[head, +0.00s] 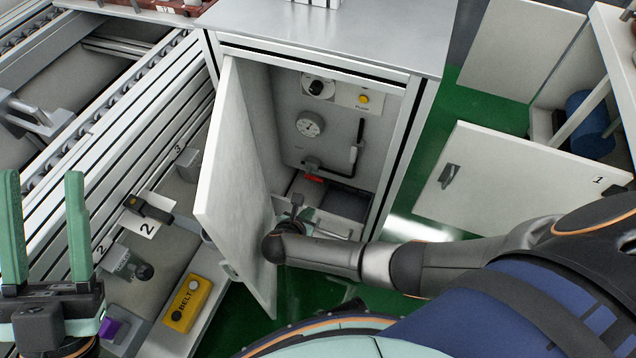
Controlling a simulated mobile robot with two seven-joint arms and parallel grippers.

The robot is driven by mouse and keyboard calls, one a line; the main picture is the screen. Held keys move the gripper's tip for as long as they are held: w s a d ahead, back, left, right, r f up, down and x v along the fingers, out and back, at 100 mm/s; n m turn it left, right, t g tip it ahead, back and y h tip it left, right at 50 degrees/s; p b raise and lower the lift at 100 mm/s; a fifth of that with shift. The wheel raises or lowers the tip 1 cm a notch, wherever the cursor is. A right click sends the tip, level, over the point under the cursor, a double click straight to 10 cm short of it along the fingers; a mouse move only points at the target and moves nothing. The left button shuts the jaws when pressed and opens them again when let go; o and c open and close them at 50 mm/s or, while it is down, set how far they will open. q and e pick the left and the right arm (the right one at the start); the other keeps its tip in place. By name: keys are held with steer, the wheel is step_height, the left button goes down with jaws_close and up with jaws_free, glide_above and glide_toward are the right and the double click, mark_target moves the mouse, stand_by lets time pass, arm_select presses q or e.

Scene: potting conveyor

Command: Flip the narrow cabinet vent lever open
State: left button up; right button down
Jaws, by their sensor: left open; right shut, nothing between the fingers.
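The narrow cabinet (426,110) stands in the middle with its door (234,170) swung open to the left. The labels are too small to tell which one is the vent lever. My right gripper (297,204) is shut and empty, low in the cabinet opening just behind the door edge, below the red grip and apart from the black lever. Its fingertips are partly hidden. My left gripper (44,225) is open and empty at the far left.
A gauge (310,124), dark knob (317,86) and yellow button (363,99) are on the cabinet panel. The open door borders the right arm's left side. A yellow belt box (187,303) and conveyor rails (110,140) lie left.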

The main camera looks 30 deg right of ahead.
steer(key=shift+w+d+r+n, duration=0.1)
steer(key=shift+w+d+n, duration=0.2)
steer(key=shift+w+d, duration=0.25)
steer(key=shift+w+a, duration=0.1)
steer(key=b+x, duration=0.7)
steer(key=x, duration=0.3)
step_height(320, 180, up, 4)
steer(key=shift+r+p, duration=0.15)
steer(key=shift+p, duration=0.65)
